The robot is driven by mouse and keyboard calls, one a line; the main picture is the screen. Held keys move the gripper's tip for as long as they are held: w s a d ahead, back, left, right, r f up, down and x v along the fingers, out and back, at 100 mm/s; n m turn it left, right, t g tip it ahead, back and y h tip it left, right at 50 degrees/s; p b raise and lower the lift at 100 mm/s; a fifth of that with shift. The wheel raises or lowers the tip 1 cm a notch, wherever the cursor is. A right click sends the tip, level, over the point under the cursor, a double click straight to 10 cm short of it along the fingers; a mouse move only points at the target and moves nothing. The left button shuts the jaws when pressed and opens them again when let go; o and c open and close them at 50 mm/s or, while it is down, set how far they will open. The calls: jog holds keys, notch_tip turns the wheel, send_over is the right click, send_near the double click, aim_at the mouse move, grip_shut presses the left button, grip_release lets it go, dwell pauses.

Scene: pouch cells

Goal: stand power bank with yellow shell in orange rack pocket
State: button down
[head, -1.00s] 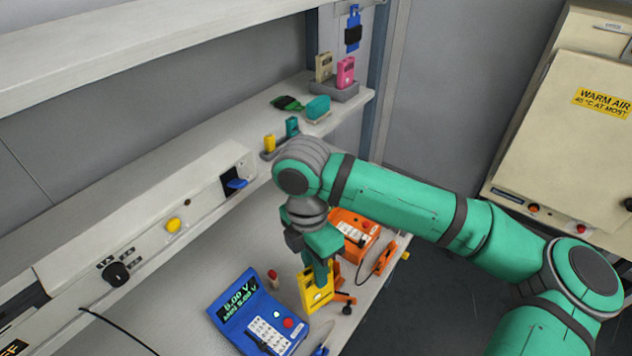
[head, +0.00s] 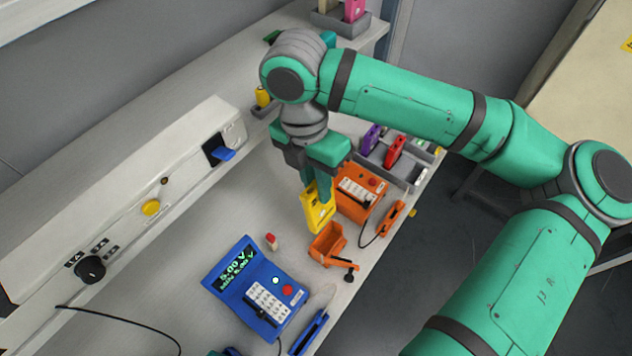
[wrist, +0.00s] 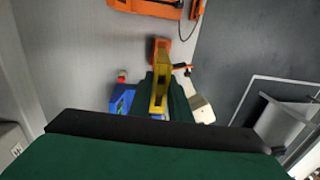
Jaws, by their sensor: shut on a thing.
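My gripper (head: 316,180) is shut on the power bank with the yellow shell (head: 319,212) and holds it tilted above the worktop. In the wrist view the yellow shell (wrist: 160,88) sits between the green fingers. A small open orange holder (head: 328,246) with a black lever stands just below and in front of the power bank. It also shows in the wrist view (wrist: 161,46). A grey rack (head: 404,169) at the back right holds a purple and a red power bank.
A blue tester (head: 258,292) with a lit display stands front left of the orange holder. An orange device (head: 358,191) stands behind, cabled to an orange handpiece (head: 391,221). A small red-topped item (head: 271,241) stands left. A control panel (head: 130,195) lines the left.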

aim_at(321, 206)
jog(key=shift+s+d+f, duration=0.1)
jog(key=shift+d+f, duration=0.05)
jog(key=shift+f, duration=1)
jog(key=shift+s+d+f, duration=0.1)
jog(key=shift+f, duration=1)
jog(key=shift+s+d+f, duration=0.1)
jog(key=shift+d+f, duration=0.05)
jog(key=shift+f, duration=1)
jog(key=shift+s+d+f, duration=0.15)
jog(key=shift+f, duration=1.35)
jog(key=shift+s+d+f, duration=0.1)
jog(key=shift+d+f, duration=0.05)
jog(key=shift+f, duration=1.3)
jog(key=c, duration=1.6)
grip_release()
jog(key=shift+o, duration=0.2)
jog(key=shift+r, duration=0.1)
jog(key=r, duration=0.7)
jog(key=w+a+r, duration=0.1)
jog(key=r, duration=0.2)
jog(key=shift+a+r, duration=0.1)
jog(key=shift+r, duration=0.2)
